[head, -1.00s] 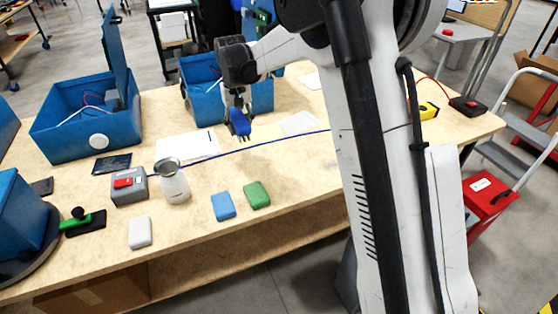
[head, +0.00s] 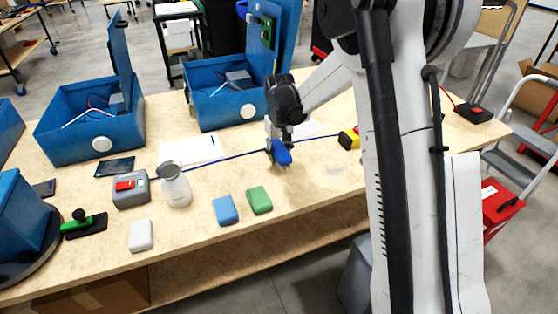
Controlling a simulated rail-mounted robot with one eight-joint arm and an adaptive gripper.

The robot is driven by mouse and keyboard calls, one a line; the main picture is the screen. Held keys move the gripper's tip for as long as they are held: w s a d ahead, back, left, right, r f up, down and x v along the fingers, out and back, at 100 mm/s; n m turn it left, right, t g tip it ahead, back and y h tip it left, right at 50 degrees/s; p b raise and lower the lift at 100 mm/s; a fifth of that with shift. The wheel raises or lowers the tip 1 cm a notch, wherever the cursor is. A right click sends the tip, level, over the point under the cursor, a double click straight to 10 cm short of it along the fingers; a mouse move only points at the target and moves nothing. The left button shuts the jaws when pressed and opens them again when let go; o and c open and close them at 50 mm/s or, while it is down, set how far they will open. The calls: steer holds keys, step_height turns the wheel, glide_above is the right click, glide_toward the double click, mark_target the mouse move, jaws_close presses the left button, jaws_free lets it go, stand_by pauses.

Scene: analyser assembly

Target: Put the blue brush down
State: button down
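The blue brush (head: 281,153) is in my gripper (head: 279,147), which points down over the middle of the bench. Only a small blue part of the brush shows between the dark fingers. The gripper appears shut on it. It is close to the bench top (head: 325,178), behind the green block; whether the brush touches the wood I cannot tell. A blue cable passes close by the gripper.
A green block (head: 260,200) and a blue block (head: 227,210) lie in front. Open blue analyser boxes (head: 87,128) stand behind. Bare wood lies right of the green block.

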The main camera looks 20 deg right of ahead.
steer(key=shift+f, duration=1.05)
steer(key=shift+f+b, duration=0.35)
steer(key=shift+b, duration=0.1)
steer(key=c, duration=1.3)
jaws_free()
steer(key=shift+f, duration=0.1)
